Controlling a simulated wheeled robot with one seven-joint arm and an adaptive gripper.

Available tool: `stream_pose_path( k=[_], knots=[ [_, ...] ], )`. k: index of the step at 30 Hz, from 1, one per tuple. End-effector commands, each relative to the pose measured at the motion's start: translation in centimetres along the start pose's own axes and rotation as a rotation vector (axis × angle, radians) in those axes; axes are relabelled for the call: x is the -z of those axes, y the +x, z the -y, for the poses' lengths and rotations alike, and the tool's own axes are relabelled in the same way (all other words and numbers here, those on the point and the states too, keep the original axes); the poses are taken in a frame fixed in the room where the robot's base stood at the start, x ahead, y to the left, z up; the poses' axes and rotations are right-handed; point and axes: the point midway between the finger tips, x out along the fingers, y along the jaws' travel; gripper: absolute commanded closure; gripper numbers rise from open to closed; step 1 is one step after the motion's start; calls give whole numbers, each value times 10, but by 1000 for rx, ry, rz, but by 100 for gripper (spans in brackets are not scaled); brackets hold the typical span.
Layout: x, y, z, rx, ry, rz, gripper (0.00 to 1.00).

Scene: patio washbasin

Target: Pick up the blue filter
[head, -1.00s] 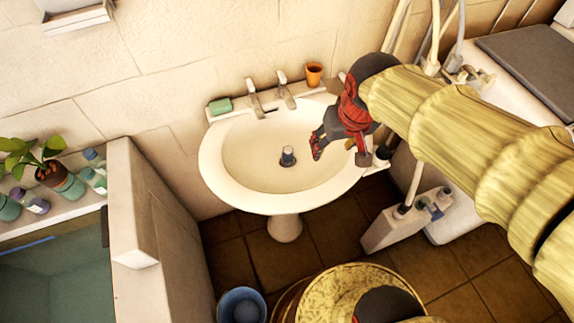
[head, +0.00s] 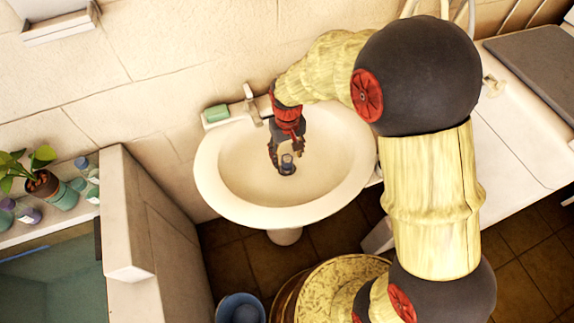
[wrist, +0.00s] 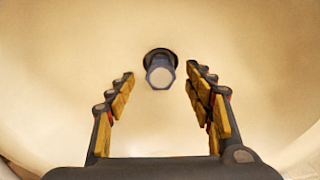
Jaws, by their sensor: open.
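The blue filter (head: 287,163) stands upright at the bottom of the white washbasin (head: 212,172), on the dark drain. In the wrist view the filter (wrist: 160,74) shows a pale six-sided top and a dark blue-grey body. My gripper (head: 287,157) is inside the bowl, pointing down, close to the filter. In the wrist view my gripper (wrist: 158,82) is open, with one finger on each side of the picture. The filter appears between and just beyond the fingertips, with clear gaps on both sides. Nothing is held.
A tap (head: 250,100) and a green soap bar (head: 216,113) are on the basin's back rim. A low wall (head: 135,215) stands at the left, with a blue bucket (head: 240,307) on the floor. The bowl around the filter is otherwise clear.

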Motion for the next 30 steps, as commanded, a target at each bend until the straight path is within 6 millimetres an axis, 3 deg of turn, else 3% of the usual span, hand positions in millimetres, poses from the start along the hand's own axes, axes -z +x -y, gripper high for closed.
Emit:
stream_pose_path(
  k=[13, 20, 30],
  knots=[
    [2, 52, 1, 0, 0, -1, 48],
    [2, 52, 1, 0, 1, -2, 48],
    [2, 52, 1, 0, 1, -1, 66]
  ],
)
